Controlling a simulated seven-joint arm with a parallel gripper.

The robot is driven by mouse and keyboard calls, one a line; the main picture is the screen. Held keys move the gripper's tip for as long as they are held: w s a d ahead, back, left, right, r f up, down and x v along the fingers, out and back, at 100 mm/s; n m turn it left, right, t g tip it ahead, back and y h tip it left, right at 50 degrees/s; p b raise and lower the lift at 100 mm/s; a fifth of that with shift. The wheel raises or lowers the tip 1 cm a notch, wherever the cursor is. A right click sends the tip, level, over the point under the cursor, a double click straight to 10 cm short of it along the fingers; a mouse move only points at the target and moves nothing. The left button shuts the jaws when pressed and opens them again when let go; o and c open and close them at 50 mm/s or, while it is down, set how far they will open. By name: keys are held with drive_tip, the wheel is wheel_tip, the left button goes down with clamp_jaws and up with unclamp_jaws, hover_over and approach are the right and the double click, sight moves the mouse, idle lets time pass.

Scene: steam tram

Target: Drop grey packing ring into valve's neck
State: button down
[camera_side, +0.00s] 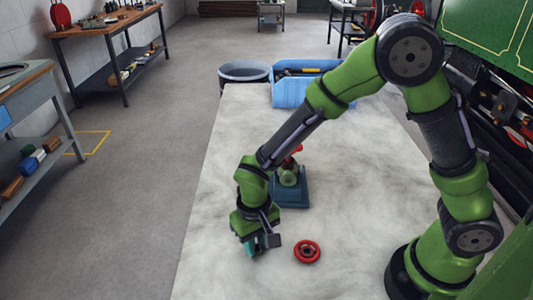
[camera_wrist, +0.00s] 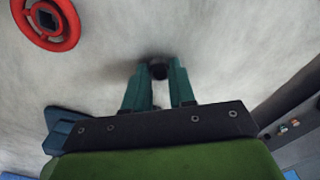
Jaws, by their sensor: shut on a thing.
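My gripper (camera_side: 262,244) is low over the near part of the pale worktop, and its teal fingers also show in the wrist view (camera_wrist: 158,82). It is shut on a small dark round piece, the grey packing ring (camera_wrist: 158,70), held between the fingertips. The side view does not show the ring clearly. The valve (camera_side: 288,177) has a green body and stands on a blue base (camera_side: 292,195), behind my gripper and to its right. My arm partly covers it, and its neck opening cannot be made out. In the wrist view a corner of the blue base (camera_wrist: 62,128) shows at left.
A red handwheel (camera_side: 307,251) lies on the worktop (camera_side: 225,200) to the right of my gripper. A blue bin (camera_side: 291,94) and a dark round tub (camera_side: 244,73) are at the far end. The worktop's left side is clear.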

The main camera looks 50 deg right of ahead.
drive_tip(key=shift+r, duration=0.1)
drive_tip(key=shift+r, duration=0.95)
drive_tip(key=shift+r, duration=0.1)
wheel_tip(320, 180, up, 5)
drive_tip(key=shift+f, duration=0.1)
idle(0.4)
